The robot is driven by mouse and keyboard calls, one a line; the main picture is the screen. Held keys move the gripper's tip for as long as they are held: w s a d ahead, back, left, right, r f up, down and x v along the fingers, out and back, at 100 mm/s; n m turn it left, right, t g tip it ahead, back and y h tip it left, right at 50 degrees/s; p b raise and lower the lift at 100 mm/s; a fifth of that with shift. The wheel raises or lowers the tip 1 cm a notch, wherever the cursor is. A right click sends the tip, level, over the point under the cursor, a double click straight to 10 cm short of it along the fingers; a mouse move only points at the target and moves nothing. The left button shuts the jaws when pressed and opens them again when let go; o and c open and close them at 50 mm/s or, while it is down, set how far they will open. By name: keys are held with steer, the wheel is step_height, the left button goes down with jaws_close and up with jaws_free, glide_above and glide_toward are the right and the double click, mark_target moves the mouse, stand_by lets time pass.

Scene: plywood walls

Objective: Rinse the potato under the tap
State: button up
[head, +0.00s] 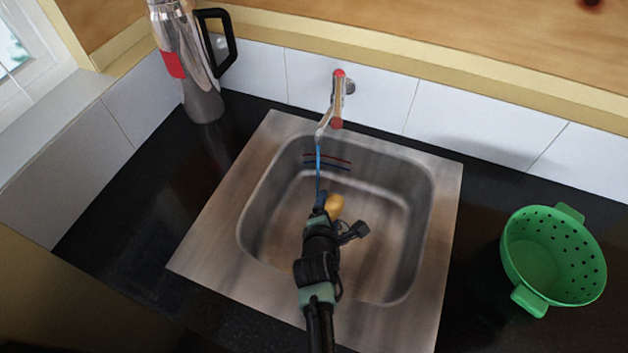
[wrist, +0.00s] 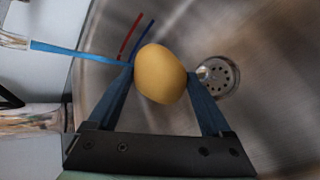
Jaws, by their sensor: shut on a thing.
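The potato (wrist: 161,74) is yellow-brown and held between the two blue fingers of my gripper (wrist: 160,82), which is shut on it. In the head view the potato (head: 334,205) shows just past my gripper (head: 326,203), over the sink basin. The tap (head: 337,100) has a metal spout and red ends and is fixed to the back wall. A thin blue stream (head: 318,165) runs down from its spout towards my gripper. In the wrist view the stream (wrist: 80,53) reaches the finger at the potato's left side; whether it touches the potato is unclear.
The steel sink (head: 205,235) has a drain (wrist: 218,77). Red and blue lines mark its back wall. A metal jug (head: 188,60) with a black handle stands back left. A green colander (head: 553,255) stands on the black counter at right.

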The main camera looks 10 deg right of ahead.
mark_target(338, 208)
steer(key=s+r+p, duration=0.1)
steer(key=p, duration=0.1)
steer(key=shift+s+d+r+p, duration=0.1)
steer(key=shift+s+r+p, duration=0.15)
steer(key=shift+r+p, duration=0.15)
steer(key=s+r+p, duration=0.2)
steer(key=p, duration=0.2)
steer(key=shift+s+d, duration=0.1)
steer(key=shift+s, duration=0.25)
steer(key=shift+s+r+p, duration=0.15)
steer(key=shift+s+p, duration=0.15)
steer(key=shift+s, duration=0.05)
steer(key=s+a+r+n+y, duration=0.1)
steer(key=s+a+r, duration=0.2)
steer(key=a, duration=0.1)
steer(key=s+a+r+n+y, duration=0.1)
steer(key=s+a+r+n, duration=0.1)
steer(key=s+a+r, duration=0.1)
steer(key=s+a+r+n+y, duration=0.1)
steer(key=s+a+r+y, duration=0.1)
steer(key=s+a+r, duration=0.1)
steer(key=shift+s+a+t, duration=0.2)
steer(key=shift+s+a, duration=0.15)
steer(key=shift+a, duration=0.35)
steer(key=shift+s+a+t, duration=0.2)
steer(key=shift+s+a, duration=0.1)
steer(key=shift+a, duration=0.35)
steer(key=shift+s, duration=0.1)
